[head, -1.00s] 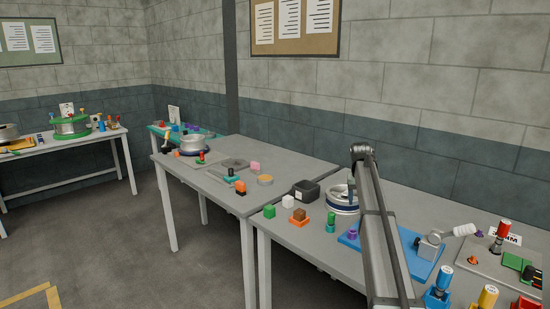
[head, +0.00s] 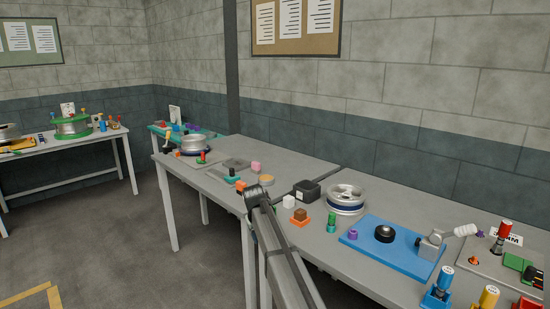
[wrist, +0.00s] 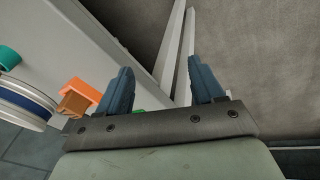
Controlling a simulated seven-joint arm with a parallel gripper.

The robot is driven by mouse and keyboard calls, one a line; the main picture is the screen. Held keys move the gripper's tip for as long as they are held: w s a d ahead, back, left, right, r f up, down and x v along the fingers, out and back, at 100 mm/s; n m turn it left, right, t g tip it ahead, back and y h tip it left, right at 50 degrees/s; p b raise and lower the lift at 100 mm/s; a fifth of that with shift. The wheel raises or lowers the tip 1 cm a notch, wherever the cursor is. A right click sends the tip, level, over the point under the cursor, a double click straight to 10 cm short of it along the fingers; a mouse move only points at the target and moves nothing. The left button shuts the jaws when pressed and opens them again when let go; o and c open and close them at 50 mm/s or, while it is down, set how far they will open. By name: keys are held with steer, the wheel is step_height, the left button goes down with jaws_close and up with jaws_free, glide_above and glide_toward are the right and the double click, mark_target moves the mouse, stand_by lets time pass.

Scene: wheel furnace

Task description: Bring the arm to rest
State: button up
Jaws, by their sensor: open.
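My gripper (wrist: 161,66) is open in the wrist view, its two dark blue fingers apart with nothing between them. Beyond the fingers are the table's edge, pale table legs and the grey floor. In the head view my arm (head: 280,250) rises from the bottom edge and bends in front of the near table's left part. The gripper itself cannot be made out there.
The near table holds a silver wheel (head: 346,198), an orange block (head: 299,221) with a brown top, a green piece (head: 331,223), a black box (head: 306,191) and a blue plate (head: 390,252). Floor (head: 110,245) to the left is clear.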

steer(key=s+d+f+m+g, duration=0.15)
steer(key=s+d+f, duration=0.35)
steer(key=s+f, duration=0.55)
steer(key=s+d+f+g, duration=0.2)
steer(key=s+d+f, duration=0.4)
steer(key=f, duration=0.7)
steer(key=s+d+f+g, duration=0.2)
steer(key=s+d+f, duration=0.2)
steer(key=s+f, duration=0.7)
steer(key=s+d+f+m+g, duration=0.1)
steer(key=s+f, duration=0.3)
steer(key=s, duration=0.8)
steer(key=s+d+f+g+y, duration=0.1)
steer(key=s+d+f+g, duration=0.1)
steer(key=s, duration=1)
steer(key=s+d+f+m+g, duration=0.1)
steer(key=s+d+f, duration=0.2)
steer(key=s, duration=0.9)
step_height(320, 180, down, 3)
steer(key=shift+s+d+f+m+y, duration=0.15)
steer(key=shift+s+f+m+y, duration=0.05)
steer(key=shift+s+m+y, duration=0.15)
steer(key=shift+g, duration=0.25)
